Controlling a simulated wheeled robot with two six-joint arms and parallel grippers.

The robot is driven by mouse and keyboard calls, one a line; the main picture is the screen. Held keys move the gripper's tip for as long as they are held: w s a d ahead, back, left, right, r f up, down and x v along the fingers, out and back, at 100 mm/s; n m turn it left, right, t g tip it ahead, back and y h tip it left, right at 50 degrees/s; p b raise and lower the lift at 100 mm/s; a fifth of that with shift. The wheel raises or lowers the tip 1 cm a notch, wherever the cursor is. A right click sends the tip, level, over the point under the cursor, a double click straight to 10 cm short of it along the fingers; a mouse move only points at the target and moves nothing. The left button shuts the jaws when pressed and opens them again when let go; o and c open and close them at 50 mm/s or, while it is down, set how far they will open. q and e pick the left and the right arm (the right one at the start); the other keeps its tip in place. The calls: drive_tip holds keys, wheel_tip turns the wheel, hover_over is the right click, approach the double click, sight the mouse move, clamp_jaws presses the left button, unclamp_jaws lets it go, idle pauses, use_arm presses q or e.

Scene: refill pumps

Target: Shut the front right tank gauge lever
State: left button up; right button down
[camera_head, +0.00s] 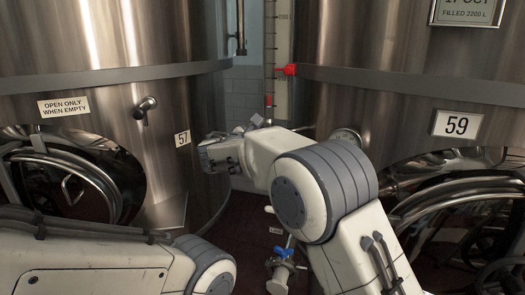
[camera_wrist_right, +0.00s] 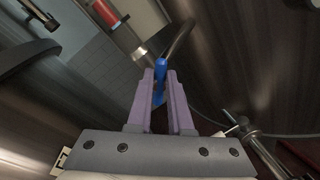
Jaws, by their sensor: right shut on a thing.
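A blue lever (camera_wrist_right: 160,66) sits between the two mauve fingers of my right gripper (camera_wrist_right: 161,76) in the right wrist view. The fingers are shut on it, and part of it shows in the gap between them. In the head view my right arm reaches between the tanks and hides this lever and the fingertips. The right tank (camera_head: 410,110) carries a plate (camera_head: 457,124) reading 59. A gauge tube (camera_head: 283,45) with a red fitting (camera_head: 289,70) stands beside it. My left arm crosses the lower left; its gripper is out of view.
The left tank (camera_head: 90,90) carries a plate (camera_head: 182,138) reading 57, a small tap (camera_head: 144,107) and a round hatch. Another blue-handled valve (camera_head: 283,252) sits low between the tanks. Curved pipes (camera_head: 455,190) stand out from the right tank's front.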

drive_tip(key=shift+s+d+f+m+y+b, duration=0.15)
drive_tip(key=shift+m+y+b, duration=0.3)
drive_tip(key=shift+m+b, duration=1.25)
drive_tip(key=shift+f+m+y+b, duration=0.2)
drive_tip(key=shift+m+y+b, duration=0.3)
drive_tip(key=shift+m+b, duration=1.25)
drive_tip(key=shift+s+d+f+m+y+b, duration=0.15)
drive_tip(key=shift+m+y+b, duration=0.45)
drive_tip(key=shift+b, duration=2)
drive_tip(key=shift+w+m, duration=0.1)
drive_tip(key=shift+m, duration=0.15)
drive_tip(key=c, duration=0.8)
unclamp_jaws()
drive_tip(key=shift+c, duration=0.2)
drive_tip(key=shift+r, duration=0.1)
drive_tip(key=b+v, duration=0.1)
drive_tip(key=v, duration=0.9)
drive_tip(key=shift+s+a, duration=0.2)
drive_tip(key=shift+s, duration=0.05)
